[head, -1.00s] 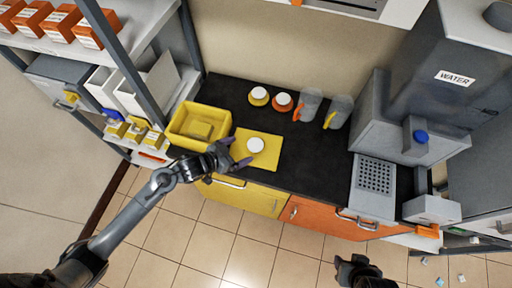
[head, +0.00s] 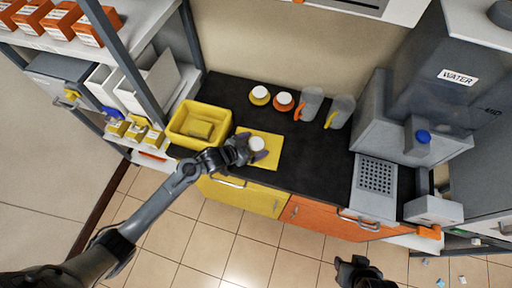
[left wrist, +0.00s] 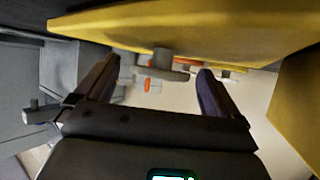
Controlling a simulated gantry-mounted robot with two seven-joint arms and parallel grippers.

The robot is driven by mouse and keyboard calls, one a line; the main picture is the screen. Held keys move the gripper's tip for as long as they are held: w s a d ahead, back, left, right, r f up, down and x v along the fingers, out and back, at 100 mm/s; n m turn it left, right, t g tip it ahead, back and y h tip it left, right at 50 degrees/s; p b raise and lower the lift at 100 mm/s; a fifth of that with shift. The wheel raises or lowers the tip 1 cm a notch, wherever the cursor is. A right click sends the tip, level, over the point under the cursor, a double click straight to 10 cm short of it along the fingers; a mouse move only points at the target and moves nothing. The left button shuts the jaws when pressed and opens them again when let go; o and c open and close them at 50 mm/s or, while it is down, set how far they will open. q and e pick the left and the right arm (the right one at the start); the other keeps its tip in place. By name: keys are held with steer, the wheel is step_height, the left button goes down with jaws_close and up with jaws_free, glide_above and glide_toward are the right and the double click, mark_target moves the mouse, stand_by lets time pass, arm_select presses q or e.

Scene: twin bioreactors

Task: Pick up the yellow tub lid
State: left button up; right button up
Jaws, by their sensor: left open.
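In the left wrist view, the two dark fingers (left wrist: 160,88) are spread with a clear gap. A large yellow surface (left wrist: 190,30) crosses the top of that view. My right gripper (head: 355,268) is low in the head view, away from the counter; its jaw state is unclear.
A yellow tray (head: 183,131) holding a yellow thing stands left of the mat. A yellow tub (head: 259,97) and an orange tub (head: 283,106), both white-topped, stand behind, beside two clear jugs (head: 310,104). The dark counter (head: 315,155) is bare right of the mat.

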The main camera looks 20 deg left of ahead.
arm_select(q)
steer(key=c, duration=1.2)
steer(key=shift+r, duration=0.2)
